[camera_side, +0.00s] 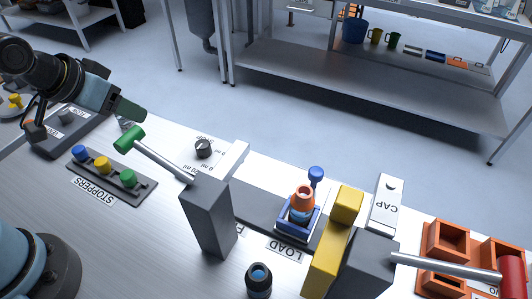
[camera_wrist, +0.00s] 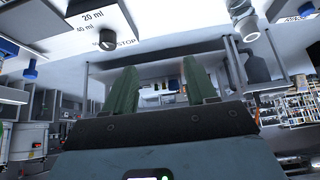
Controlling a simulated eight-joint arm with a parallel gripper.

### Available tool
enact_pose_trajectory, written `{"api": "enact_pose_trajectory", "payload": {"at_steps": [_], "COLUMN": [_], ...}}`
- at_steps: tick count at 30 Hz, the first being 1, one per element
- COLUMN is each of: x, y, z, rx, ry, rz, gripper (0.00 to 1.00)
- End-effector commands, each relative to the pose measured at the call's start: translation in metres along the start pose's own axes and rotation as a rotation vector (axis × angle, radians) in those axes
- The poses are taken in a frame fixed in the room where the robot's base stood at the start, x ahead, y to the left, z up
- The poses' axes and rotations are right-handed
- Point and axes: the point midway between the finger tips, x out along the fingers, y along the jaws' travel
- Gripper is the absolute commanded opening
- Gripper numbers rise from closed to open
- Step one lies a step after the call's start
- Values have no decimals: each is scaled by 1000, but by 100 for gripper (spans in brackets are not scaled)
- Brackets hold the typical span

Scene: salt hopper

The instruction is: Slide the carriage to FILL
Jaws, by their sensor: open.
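The carriage (camera_side: 282,222) is a blue tray on a dark rail (camera_side: 258,207), at the LOAD label in the side view. It holds an orange-topped bottle (camera_side: 303,198). A blue knob (camera_side: 316,173) stands at its back. My gripper (camera_side: 128,112) is at the upper left, above the stoppers and near a green lever handle, well apart from the carriage. In the wrist view, its two green fingers (camera_wrist: 160,82) are spread with nothing between them. A label beside LOAD is mostly hidden by a grey post; only an F-like letter shows.
The grey post (camera_side: 207,218) carries the green-handled lever (camera_side: 129,139). A dial (camera_side: 204,148) sits behind. A yellow block (camera_side: 331,245) stands right of the carriage, with a red-handled lever (camera_side: 511,274) beyond. Stoppers (camera_side: 102,163) lie left; a dark bottle (camera_side: 259,279) stands in front.

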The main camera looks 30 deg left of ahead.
Motion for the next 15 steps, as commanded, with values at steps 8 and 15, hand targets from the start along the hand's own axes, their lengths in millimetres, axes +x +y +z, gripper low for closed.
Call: {"api": "enact_pose_trajectory", "payload": {"at_steps": [8,15], "x": [-9,-5], "y": [54,119], "z": [-65,-111], "rx": [122,248], "ry": [-126,-252], "rz": [79,135], "gripper": [57,57]}}
